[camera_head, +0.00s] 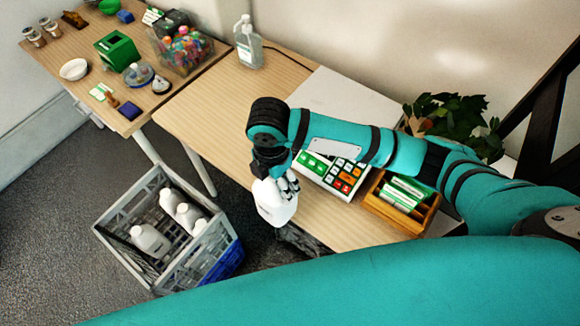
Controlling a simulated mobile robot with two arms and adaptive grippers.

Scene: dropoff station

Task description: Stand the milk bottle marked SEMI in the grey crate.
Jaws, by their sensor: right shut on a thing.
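My right gripper (283,184) points down near the front edge of the table and is shut on a white milk bottle (273,205). The bottle hangs to the right of the grey crate (108,232); its marking cannot be read. The crate is on the floor to the left and holds several white bottles. One bottle (150,240) in it leans or lies toward the front, and others (187,216) are near its right side. My left gripper is not in view.
The wooden table (207,113) carries a sanitizer bottle (248,47), a keypad device (340,177) and a wooden box of cards (402,200). A second table (70,45) at the upper left holds a green box (117,50) and small items.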

